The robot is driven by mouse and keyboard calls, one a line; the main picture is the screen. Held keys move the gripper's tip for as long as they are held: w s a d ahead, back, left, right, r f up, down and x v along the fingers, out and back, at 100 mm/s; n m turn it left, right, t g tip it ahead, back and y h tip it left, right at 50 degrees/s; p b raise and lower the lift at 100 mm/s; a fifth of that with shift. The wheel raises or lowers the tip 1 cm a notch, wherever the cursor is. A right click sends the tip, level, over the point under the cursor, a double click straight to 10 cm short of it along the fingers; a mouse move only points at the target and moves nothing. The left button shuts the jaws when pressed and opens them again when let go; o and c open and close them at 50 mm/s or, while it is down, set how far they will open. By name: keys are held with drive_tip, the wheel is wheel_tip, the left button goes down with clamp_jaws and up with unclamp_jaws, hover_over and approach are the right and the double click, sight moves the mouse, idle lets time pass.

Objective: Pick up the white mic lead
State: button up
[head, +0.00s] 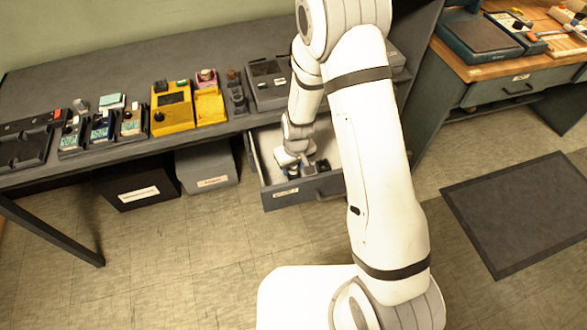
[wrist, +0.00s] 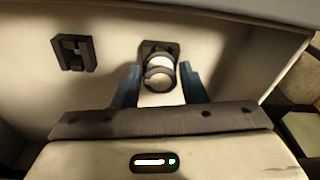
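A round white thing with a dark band (wrist: 160,72), which looks like the white mic lead, sits in a dark square holder (wrist: 147,47) in the open drawer (head: 268,170). My gripper (wrist: 160,88) is down in the drawer, with one blue finger on each side of the white thing. The fingers look spread, with a small gap to it on both sides. In the head view my gripper (head: 291,170) is partly hidden by my own arm, and the white thing cannot be made out there.
A second dark holder (wrist: 74,53), seemingly empty, stands to the left in the drawer. The drawer walls are close around my gripper. The dark bench (head: 130,62) above carries several devices, including a yellow box (head: 172,108). Two bins (head: 206,167) (head: 137,188) stand under it.

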drive_tip(key=c, duration=0.6)
